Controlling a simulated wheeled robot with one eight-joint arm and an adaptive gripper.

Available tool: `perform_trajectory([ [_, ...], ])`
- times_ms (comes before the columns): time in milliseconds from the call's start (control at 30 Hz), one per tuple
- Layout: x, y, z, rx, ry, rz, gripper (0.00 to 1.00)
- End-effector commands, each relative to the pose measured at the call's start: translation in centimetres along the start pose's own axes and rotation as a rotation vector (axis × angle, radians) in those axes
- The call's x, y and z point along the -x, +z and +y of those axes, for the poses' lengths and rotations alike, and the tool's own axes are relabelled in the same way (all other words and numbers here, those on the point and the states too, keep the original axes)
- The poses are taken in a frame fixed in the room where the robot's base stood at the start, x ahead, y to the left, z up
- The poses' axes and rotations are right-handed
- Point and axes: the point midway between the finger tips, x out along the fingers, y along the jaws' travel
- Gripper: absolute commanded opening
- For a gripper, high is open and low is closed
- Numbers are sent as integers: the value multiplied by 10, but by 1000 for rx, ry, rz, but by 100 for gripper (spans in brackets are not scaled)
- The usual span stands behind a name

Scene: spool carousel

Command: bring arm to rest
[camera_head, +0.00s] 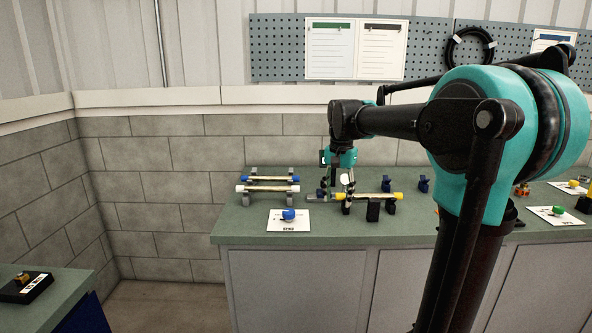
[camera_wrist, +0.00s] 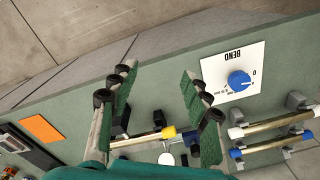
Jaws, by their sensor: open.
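My arm reaches over the green bench (camera_head: 255,238) from the right. My gripper (camera_head: 336,196) is open and points down at the bench, near a yellow-capped rod (camera_head: 378,196) lying across dark supports. In the wrist view, my gripper (camera_wrist: 157,76) has its two green-padded fingers spread wide with nothing held. The yellow-capped rod (camera_wrist: 135,141) shows between the fingers there. I cannot tell how high the fingertips are above it.
Left of my gripper, a rack (camera_head: 247,198) holds rods with blue and white ends. A blue knob (camera_head: 289,214) stands on a BEND card in front. Other cards and knobs (camera_head: 557,211) lie at the right. A pegboard (camera_head: 278,50) hangs behind.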

Motion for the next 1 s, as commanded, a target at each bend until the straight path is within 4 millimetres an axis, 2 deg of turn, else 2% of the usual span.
perform_trajectory([
  [267, -42, 16, 26, 85, -32, 45, 48],
  [467, -89, 39, 58, 186, -61, 103, 48],
  [567, -124, 60, 83, 261, -77, 148, 48],
  [700, -180, 101, 125, 386, -93, 230, 48],
  [800, -210, 127, 148, 458, -96, 279, 48],
  [900, -228, 145, 163, 507, -95, 313, 48],
  [1000, -237, 154, 171, 532, -93, 330, 48],
])
